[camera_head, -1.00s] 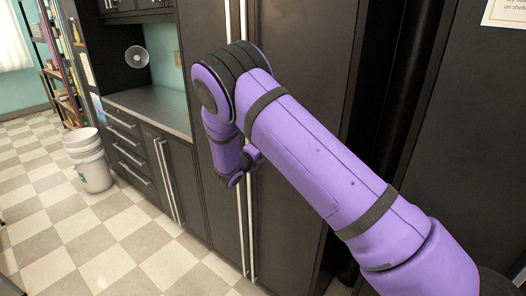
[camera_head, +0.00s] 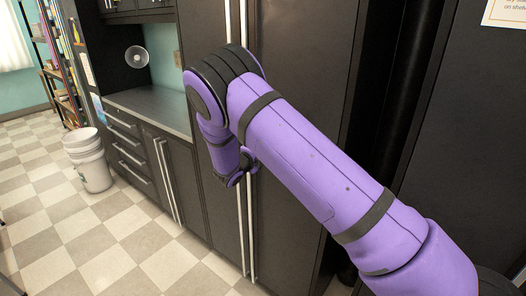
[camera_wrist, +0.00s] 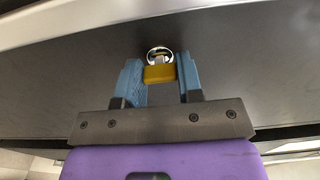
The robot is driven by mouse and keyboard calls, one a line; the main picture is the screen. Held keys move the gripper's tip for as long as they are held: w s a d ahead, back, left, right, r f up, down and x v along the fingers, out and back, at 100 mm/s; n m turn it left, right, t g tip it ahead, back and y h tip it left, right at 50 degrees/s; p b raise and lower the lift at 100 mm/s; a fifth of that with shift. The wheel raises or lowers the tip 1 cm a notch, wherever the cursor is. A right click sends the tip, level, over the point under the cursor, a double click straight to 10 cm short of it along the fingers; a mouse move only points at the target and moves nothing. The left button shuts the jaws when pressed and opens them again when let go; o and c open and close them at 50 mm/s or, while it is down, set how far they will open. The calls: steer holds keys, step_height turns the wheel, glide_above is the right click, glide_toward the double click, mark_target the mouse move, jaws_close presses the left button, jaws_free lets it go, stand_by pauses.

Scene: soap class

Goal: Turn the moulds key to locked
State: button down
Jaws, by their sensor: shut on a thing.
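In the wrist view a yellow key (camera_wrist: 159,74) sits at a round metal lock ring (camera_wrist: 160,53) on a dark cabinet door. The wide yellow head of the key lies flat across the picture. My gripper (camera_wrist: 160,79) has its blue fingers on the left and right sides of the key head and is shut on it. The key's shaft is mostly hidden, and no lock markings are legible. In the head view my purple arm hides the key and lock from sight.
Tall dark cabinet doors (camera_head: 301,70) with long vertical handles (camera_head: 250,225) stand close by my arm. A counter (camera_head: 150,108) with drawers is to the left. White stacked buckets (camera_head: 90,165) stand on the checkered floor, which is mostly clear.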

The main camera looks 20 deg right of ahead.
steer(key=c, duration=0.8)
jaws_free()
steer(key=shift+o, duration=0.2)
steer(key=v, duration=1)
steer(key=shift+s+a, duration=0.2)
steer(key=shift+a, duration=0.15)
